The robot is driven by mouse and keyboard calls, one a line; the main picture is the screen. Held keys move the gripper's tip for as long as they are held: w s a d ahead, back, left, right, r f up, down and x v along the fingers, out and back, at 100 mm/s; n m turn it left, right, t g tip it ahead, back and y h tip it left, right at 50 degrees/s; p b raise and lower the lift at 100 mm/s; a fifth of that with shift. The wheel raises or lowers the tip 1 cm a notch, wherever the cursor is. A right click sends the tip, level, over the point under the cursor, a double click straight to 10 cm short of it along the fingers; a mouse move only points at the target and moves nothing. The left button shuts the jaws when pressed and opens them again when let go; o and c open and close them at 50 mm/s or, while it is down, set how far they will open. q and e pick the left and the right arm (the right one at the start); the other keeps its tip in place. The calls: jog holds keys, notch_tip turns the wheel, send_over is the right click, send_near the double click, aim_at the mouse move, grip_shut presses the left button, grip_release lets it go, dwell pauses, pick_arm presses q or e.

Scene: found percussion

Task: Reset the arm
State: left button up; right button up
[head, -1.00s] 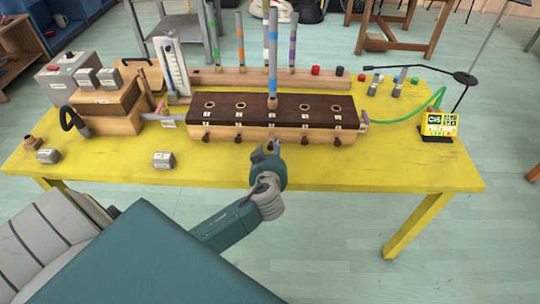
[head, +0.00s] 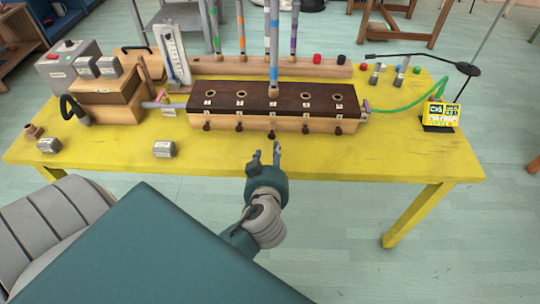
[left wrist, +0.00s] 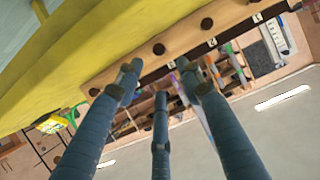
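My left gripper (head: 266,158) is over the front edge of the yellow table (head: 380,165), with its fingers pointing away from me and apart. It is empty. The left wrist view shows its fingers (left wrist: 157,85) spread, with nothing between them. Ahead of it is a long wooden chest (head: 290,123) with a dark top, holes and front knobs. A grey tube with blue bands (head: 274,50) stands upright at the chest's middle hole. The fingers are apart from the chest and tube. My right gripper is not in view.
Behind the chest, a wooden rack (head: 325,70) holds several banded tubes. Wooden boxes (head: 108,100), grey blocks (head: 164,149) and a white gauge (head: 172,55) are on the left. A yellow card (head: 441,114), green hose (head: 405,108) and black-armed stand are on the right. The front strip is mostly clear.

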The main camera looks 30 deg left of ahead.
pick_arm(q)
jog(key=s+d+f+m+g+h, duration=0.2)
jog(key=s+d+f+m+g, duration=0.1)
jog(key=s, duration=0.4)
jog(key=s+d+f+m+g+h, duration=0.2)
jog(key=s+d+f+h, duration=0.1)
jog(key=s, duration=0.4)
jog(key=s+d+f+m+g+h, duration=0.2)
jog(key=s+d+f+m+g, duration=0.15)
jog(key=s, duration=0.35)
notch_tip(320, 180, down, 25)
jog(key=s, duration=0.2)
jog(key=s+a+f+g, duration=0.2)
jog(key=s+a+f, duration=0.1)
jog(key=s+f, duration=1.4)
